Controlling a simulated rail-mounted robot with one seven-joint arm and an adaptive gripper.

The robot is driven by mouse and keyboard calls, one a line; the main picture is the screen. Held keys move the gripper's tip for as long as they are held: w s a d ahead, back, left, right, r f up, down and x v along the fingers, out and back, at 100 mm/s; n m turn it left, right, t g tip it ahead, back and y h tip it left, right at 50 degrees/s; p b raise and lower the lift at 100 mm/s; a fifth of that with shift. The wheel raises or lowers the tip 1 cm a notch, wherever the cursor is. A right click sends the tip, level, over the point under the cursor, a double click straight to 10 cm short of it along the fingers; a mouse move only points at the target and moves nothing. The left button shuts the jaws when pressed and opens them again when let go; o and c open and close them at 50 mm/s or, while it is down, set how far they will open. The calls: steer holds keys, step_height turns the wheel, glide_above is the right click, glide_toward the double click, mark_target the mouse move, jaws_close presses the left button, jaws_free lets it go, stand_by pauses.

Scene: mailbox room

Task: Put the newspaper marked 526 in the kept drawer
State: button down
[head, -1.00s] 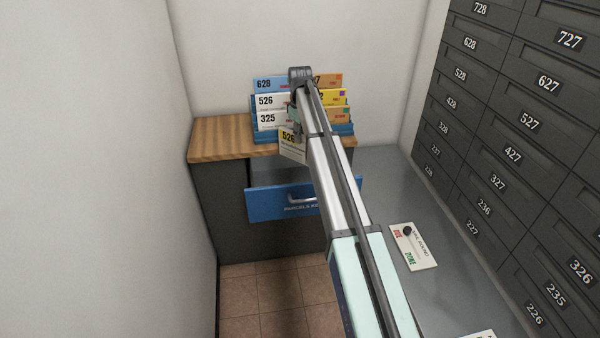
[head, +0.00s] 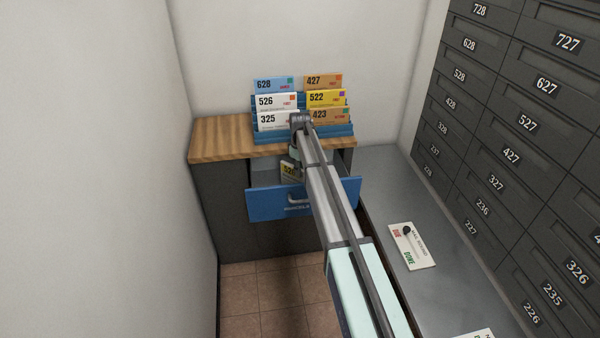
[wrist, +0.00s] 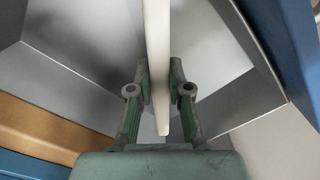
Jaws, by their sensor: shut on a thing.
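The newspaper marked 526 (head: 289,171), with a yellow label, is low at the open blue-fronted drawer (head: 268,203), and its lower part is hidden behind the drawer front. My gripper (head: 296,158) is above the drawer and shut on the newspaper. In the wrist view my gripper (wrist: 160,90) pinches the pale newspaper (wrist: 158,45) edge-on between its two fingers, with grey drawer walls around it. The drawer front's lettering reads "PARCELS", partly hidden by my arm. Another item marked 526 (head: 272,102), white, stands in the rack.
A blue rack (head: 290,135) with several numbered mail pieces stands on the wooden cabinet top (head: 222,138). A grey counter (head: 385,185) holds a card with DUE and DONE marks (head: 413,246). Numbered mailboxes (head: 505,150) line the right wall.

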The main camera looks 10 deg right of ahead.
steer(key=shift+f, duration=0.6)
steer(key=shift+f, duration=0.15)
steer(key=c, duration=1.1)
jaws_free()
step_height(320, 180, up, 12)
steer(key=b, duration=0.1)
steer(key=shift+r, duration=0.2)
